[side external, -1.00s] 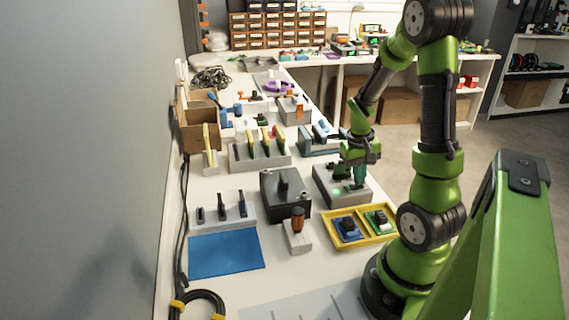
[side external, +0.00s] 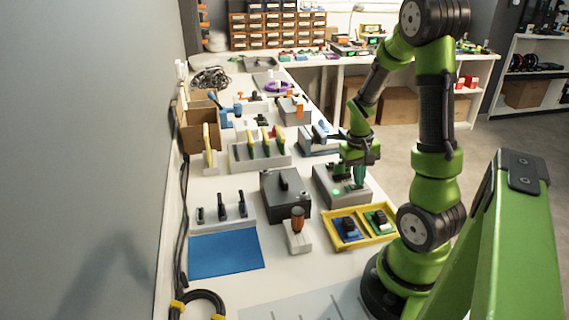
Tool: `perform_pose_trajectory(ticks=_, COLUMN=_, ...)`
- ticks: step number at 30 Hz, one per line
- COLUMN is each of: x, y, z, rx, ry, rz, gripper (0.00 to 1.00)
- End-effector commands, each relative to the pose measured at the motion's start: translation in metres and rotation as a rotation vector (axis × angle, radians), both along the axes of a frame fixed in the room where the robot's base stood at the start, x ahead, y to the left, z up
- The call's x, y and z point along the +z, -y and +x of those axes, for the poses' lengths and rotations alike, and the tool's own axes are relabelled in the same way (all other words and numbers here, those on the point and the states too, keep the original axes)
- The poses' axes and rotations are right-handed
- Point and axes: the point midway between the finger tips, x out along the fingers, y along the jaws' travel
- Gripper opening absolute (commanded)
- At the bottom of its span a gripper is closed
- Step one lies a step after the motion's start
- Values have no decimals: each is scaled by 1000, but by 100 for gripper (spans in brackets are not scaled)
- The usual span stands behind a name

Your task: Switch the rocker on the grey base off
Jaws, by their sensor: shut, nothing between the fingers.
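The grey base (side external: 328,185) sits on the bench at the right edge, under my arm. A green light (side external: 337,192) glows on its top. My gripper (side external: 359,185) points down at the right part of the base, its fingertips shut and empty, at or just above the top surface. The rocker is small and partly hidden by my gripper, so its position cannot be told. I cannot tell whether the fingertips touch it.
A dark box (side external: 286,207) with a handle stands left of the base. A yellow tray (side external: 370,240) with blue and green blocks lies in front. A rack with yellow-handled tools (side external: 260,152) and a blue clamp-like fixture (side external: 318,140) stand behind. A blue mat (side external: 226,255) lies front left.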

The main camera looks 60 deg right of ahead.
Motion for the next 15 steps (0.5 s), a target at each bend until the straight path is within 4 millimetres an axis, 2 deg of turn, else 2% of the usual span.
perform_pose_trajectory(ticks=1, x=-9, y=-9, z=5, rx=17, ry=-4, rz=15, gripper=0)
perform_pose_trajectory(ticks=9, x=-8, y=-10, z=6, rx=24, ry=-3, rz=16, gripper=0)
perform_pose_trajectory(ticks=13, x=3, y=-9, z=6, rx=20, ry=0, rz=12, gripper=0)
perform_pose_trajectory(ticks=15, x=16, y=-7, z=6, rx=16, ry=3, rz=6, gripper=0)
